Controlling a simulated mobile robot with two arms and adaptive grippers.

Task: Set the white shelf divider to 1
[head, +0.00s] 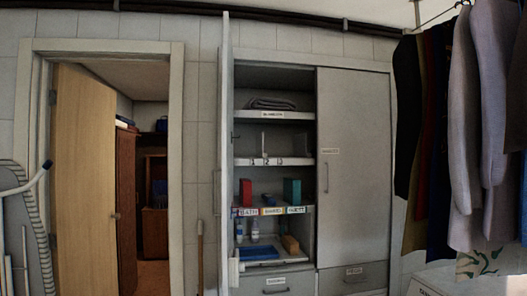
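The white shelf divider (263,142) appears as a thin upright piece on the middle shelf (295,162) of the open cabinet. Small labels marked 1, 2 and 3 run along that shelf's front edge, with label 1 (253,162) leftmost. The divider stands nearest the middle label, 2 (266,162); its exact setting is too small to tell. Neither of my grippers is in view.
The cabinet's left door (225,150) stands open, seen nearly edge-on. Its right door (352,170) is shut. A folded dark blanket (272,103) lies above; red (246,192) and green (292,191) boxes stand below. Hanging clothes (465,130) fill the right side.

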